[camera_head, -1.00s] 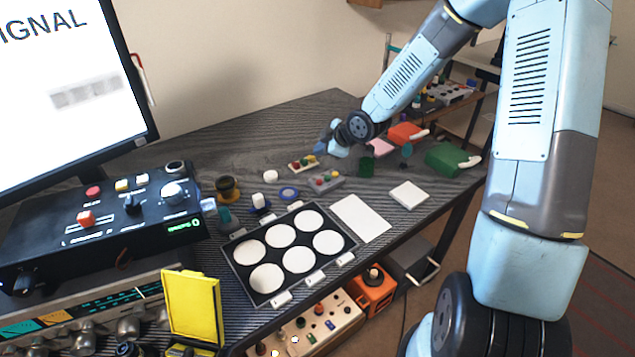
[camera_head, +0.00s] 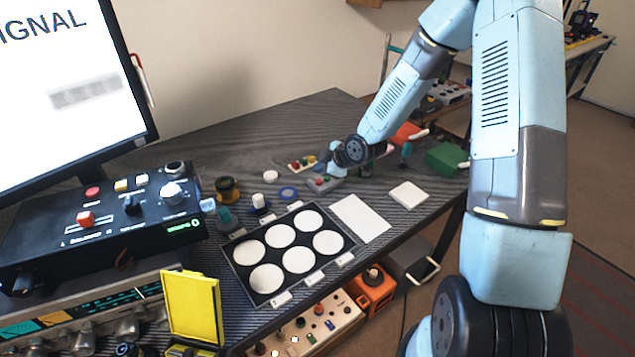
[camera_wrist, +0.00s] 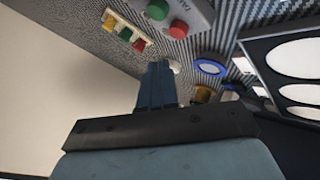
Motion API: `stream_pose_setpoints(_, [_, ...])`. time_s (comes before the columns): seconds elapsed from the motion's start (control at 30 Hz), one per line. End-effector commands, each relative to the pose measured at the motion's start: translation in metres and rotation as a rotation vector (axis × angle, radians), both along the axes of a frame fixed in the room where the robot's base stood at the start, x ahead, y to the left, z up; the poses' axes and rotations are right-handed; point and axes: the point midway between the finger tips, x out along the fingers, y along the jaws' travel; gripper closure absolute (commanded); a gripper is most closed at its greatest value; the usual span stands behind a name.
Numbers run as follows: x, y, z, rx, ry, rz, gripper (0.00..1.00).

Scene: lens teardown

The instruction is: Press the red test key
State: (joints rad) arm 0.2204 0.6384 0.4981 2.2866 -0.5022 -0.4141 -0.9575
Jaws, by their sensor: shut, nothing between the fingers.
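My gripper (camera_head: 335,171) is shut and empty, with its fingertips low over the back of the dark table, close to a grey box (camera_head: 318,187) with a red and a green button. In the wrist view my shut fingers (camera_wrist: 158,82) point toward the table. The grey box's red button (camera_wrist: 179,29) and green button (camera_wrist: 157,9) lie above them there. A small pale strip (camera_head: 297,167) with yellow, green and red keys lies beside the box; its red key (camera_wrist: 139,44) shows in the wrist view. I cannot read which red key is the test key.
A black console (camera_head: 60,243) with red buttons stands at left below a monitor (camera_head: 60,90). A black tray of white discs (camera_head: 237,275), a blue ring (camera_head: 288,194) and a white sheet (camera_head: 361,219) lie nearer. A green box (camera_head: 446,159) is at right.

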Motion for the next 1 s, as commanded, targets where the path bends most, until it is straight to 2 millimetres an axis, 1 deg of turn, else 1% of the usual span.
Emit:
stream_pose_setpoints(0.1, [0.0, 0.001, -0.011, 0.0, 0.002, 0.0, 1.0])
stream_pose_setpoints(0.3, [0.0, 0.0, -0.019, 0.0, 0.0, 0.0, 1.0])
stream_pose_setpoints(1.0, [0.0, 0.0, -0.02, 0.0, 0.0, 0.0, 1.0])
